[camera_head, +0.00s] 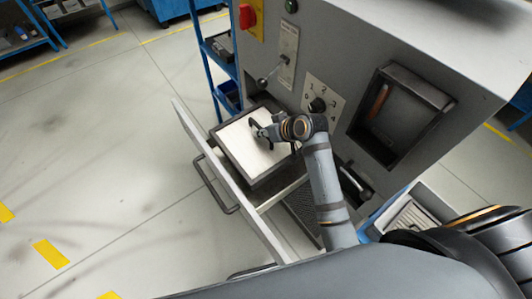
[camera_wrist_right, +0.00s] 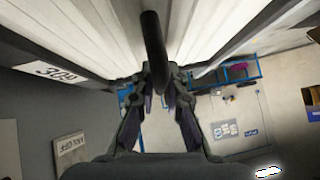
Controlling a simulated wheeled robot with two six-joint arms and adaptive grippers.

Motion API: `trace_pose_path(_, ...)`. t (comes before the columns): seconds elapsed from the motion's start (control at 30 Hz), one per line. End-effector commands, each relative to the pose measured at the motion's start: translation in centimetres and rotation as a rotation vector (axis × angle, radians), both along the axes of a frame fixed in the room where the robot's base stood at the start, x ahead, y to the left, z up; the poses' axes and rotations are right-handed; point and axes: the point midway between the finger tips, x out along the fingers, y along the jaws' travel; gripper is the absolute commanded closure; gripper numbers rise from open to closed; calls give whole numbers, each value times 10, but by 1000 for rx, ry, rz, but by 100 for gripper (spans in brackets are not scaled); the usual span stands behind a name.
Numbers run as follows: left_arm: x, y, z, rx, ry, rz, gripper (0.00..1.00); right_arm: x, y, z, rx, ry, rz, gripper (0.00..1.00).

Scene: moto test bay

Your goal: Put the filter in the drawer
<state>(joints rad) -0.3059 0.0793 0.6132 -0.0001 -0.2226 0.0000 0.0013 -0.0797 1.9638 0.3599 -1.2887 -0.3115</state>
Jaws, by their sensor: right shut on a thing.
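The filter (camera_head: 240,147) is a square panel with pale pleats, a dark frame and a dark handle. In the head view it is over the open drawer (camera_head: 268,204), close to the cabinet front. I cannot tell whether it rests inside or hangs just above. My right gripper (camera_head: 262,131) is shut on the filter's handle. In the right wrist view the pleats (camera_wrist_right: 205,30) fill the top, and the fingers (camera_wrist_right: 157,78) meet at the dark handle (camera_wrist_right: 153,42). My left gripper is not in view.
The grey cabinet (camera_head: 330,45) has a red switch (camera_head: 247,16), a lever (camera_head: 264,82), a dial (camera_head: 317,104) and a recessed window (camera_head: 397,112). The drawer front has a dark handle (camera_head: 215,185). A blue shelf rack (camera_head: 207,58) stands behind. The floor at left is clear.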

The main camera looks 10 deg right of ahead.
Motion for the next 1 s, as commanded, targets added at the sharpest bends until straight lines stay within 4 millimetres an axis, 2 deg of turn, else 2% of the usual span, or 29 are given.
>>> trace_pose_path(0.2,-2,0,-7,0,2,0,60,1,0,-5,3,-4,0,100)
trace_pose_path(0.37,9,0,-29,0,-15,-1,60,-3,-2,-10,18,4,-1,100)
trace_pose_path(0.5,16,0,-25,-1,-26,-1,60,-5,-2,-5,25,12,1,100)
trace_pose_path(0.57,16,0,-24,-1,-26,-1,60,-5,-2,-12,26,14,0,100)
trace_pose_path(0.8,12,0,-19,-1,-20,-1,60,-5,-2,-57,25,15,0,100)
trace_pose_path(1.0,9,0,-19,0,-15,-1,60,-4,-2,-68,25,10,0,100)
